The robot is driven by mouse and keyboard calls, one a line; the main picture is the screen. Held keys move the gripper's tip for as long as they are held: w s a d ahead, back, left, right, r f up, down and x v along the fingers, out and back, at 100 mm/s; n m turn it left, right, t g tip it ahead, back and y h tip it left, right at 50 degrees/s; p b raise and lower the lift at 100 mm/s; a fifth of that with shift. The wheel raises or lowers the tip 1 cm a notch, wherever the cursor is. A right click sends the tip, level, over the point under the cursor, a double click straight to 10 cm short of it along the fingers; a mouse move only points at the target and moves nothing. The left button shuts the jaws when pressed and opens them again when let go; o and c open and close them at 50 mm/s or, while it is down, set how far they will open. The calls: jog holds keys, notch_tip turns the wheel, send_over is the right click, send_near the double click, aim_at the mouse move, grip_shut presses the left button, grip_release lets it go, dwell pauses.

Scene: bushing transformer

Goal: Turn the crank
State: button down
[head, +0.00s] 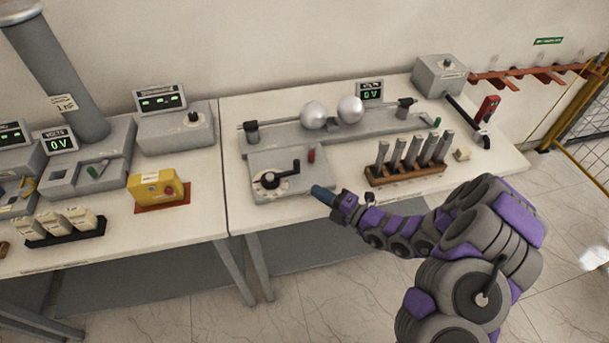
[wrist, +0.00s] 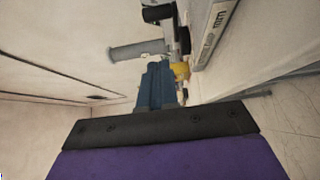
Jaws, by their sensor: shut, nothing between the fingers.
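The crank (head: 282,176) is a black arm with an upright knob on a white dial. It sits on a grey box (head: 262,190) at the front left of the right table. My gripper (head: 318,190), with blue fingers, is shut and empty, just right of the crank and apart from it in the head view. In the wrist view my gripper (wrist: 160,72) shows its fingers together. Just beyond the tips is a grey cylindrical bar (wrist: 138,50) on a dark mount. I cannot tell for sure whether this is the crank's handle, or the gap to it.
Behind the crank stand a red knob (head: 311,155) and two metal spheres (head: 314,115) on a rail. A brown rack (head: 404,178) with several grey rods is to the right. A yellow box (head: 157,188) stands on the left table. Bare tabletop lies around the grey box's right side.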

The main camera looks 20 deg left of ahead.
jog(key=b+x, duration=0.1)
jog(key=x, duration=0.4)
jog(key=shift+f, duration=0.1)
jog(key=w, duration=0.1)
jog(key=w+a, duration=0.1)
jog(key=w, duration=0.1)
jog(key=shift+a, duration=0.25)
jog(key=shift+w+a+b, duration=0.15)
jog(key=shift+w+b, duration=0.15)
jog(key=shift+w, duration=0.1)
jog(key=shift+w+p, duration=0.1)
jog(key=shift+p, duration=0.3)
